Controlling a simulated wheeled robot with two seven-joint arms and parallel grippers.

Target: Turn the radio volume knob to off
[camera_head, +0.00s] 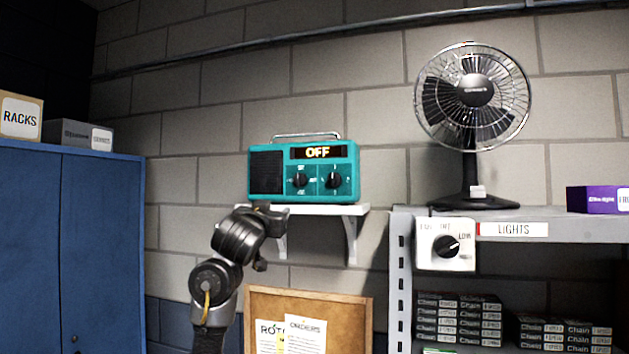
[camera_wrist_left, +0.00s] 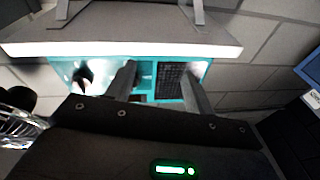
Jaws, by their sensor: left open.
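The teal radio (camera_head: 316,155) stands on a white wall shelf, and its display reads OFF. Its front has a dark speaker grille (camera_head: 266,172), a left black knob (camera_head: 299,180) and a right black knob (camera_head: 334,180). My left gripper (camera_head: 273,212) is at the shelf's left front, just below the radio. In the left wrist view the radio (camera_wrist_left: 147,75) appears upside down. The two fingers of the left gripper (camera_wrist_left: 158,92) are apart and nothing is seen held between them. One knob (camera_wrist_left: 83,78) shows beside a finger; the other knob is not clearly seen there.
The white shelf (camera_head: 350,210) has brackets below it. A corkboard (camera_head: 350,305) hangs underneath. On the right are a fan (camera_head: 470,100), a lights dial (camera_head: 446,246) and a metal rack (camera_head: 400,290) with several boxes. A blue cabinet (camera_head: 75,250) stands left.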

